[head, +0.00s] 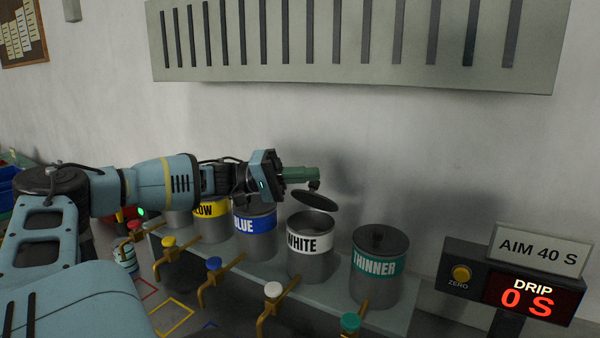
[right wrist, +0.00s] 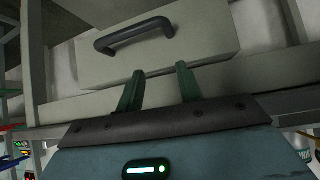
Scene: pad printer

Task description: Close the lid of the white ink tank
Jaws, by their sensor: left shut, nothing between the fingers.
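The white ink tank (head: 308,262) is a grey can with a band reading WHITE, standing in a row of cans in the head view. Its dark round lid (head: 316,201) is up over the back of the open rim, tilted, with a gap in front showing the can's inside. My left gripper (head: 317,174) has its green fingers shut and empty. They are just above the lid, close to its small knob; I cannot tell whether they touch it. My right gripper (right wrist: 158,72) shows in the right wrist view, its two green fingers apart and nothing between them.
The blue tank (head: 256,236) stands left of the white one and the thinner tank (head: 377,268), with its lid down, stands right. Taps line the front of the shelf. A DRIP display (head: 531,295) is at right. A drawer handle (right wrist: 135,35) is ahead of my right gripper.

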